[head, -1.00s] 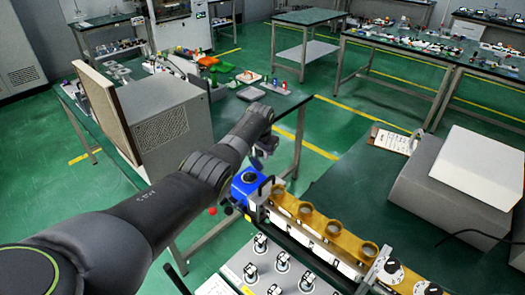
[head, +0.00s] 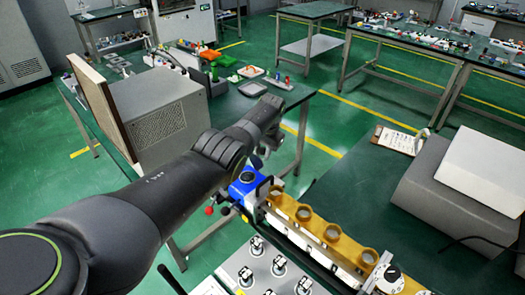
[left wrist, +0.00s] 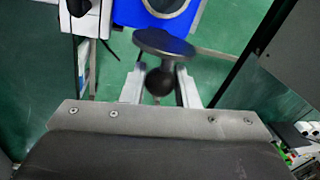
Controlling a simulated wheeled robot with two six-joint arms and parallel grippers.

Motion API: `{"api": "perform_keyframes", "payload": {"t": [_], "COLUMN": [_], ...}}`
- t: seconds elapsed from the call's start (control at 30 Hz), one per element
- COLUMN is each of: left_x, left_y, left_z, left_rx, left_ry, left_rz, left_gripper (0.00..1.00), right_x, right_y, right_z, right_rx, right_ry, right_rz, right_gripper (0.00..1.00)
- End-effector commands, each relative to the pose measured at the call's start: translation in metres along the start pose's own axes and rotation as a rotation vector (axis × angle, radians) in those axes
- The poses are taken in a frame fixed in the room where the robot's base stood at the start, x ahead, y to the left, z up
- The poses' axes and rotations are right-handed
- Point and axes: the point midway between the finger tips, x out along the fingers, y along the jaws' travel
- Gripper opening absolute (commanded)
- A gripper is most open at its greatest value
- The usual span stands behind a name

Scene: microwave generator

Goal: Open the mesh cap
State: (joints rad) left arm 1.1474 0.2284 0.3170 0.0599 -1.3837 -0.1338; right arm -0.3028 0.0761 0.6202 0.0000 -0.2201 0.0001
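The blue block (head: 240,190) at the left end of the yellow waveguide has a dark round opening in its top. In the left wrist view the block (left wrist: 127,14) shows at the top edge, with its grey ring. The mesh cap (left wrist: 164,41), a dark disc with a round black knob, shows below that ring and looks apart from it. My left gripper (left wrist: 160,84) has its two pale fingers on either side of the knob and appears shut on it. In the head view my left gripper (head: 262,152) is mostly hidden by its own wrist, just above the block. My right gripper is out of view.
The yellow waveguide (head: 318,225) with several rings runs right from the block. A white panel with switches (head: 262,265) lies in front. A grey box (head: 455,190) stands right. A large grey cabinet (head: 165,115) stands left, close to my left arm. The green table (head: 365,180) behind the waveguide is partly clear.

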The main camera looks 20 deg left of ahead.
Motion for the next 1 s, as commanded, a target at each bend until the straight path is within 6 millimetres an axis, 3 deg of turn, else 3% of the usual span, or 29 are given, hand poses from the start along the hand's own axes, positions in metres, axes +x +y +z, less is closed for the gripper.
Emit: {"api": "perform_keyframes", "payload": {"t": [0.03,0.13,0.5,0.77,1.0], "left_x": [0.001,0.001,-0.005,-0.036,-0.071], "left_y": [0.001,0.001,0.0,-0.001,0.0], "left_z": [0.0,0.0,0.0,0.0,-0.001], "left_rx": [0.001,0.0,0.0,0.0,-0.001], "left_ry": [-0.001,-0.001,0.001,0.002,0.005], "left_rz": [0.001,0.001,0.0,0.0,0.0], "left_gripper": [0.34,0.47,0.47,0.47,0.47], "right_x": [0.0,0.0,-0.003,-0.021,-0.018], "right_y": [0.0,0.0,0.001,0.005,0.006], "right_z": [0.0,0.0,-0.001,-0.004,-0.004], "right_rx": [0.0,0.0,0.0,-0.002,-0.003], "right_ry": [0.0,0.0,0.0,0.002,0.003], "right_rz": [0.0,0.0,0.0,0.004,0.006], "right_gripper": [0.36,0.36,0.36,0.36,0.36]}}
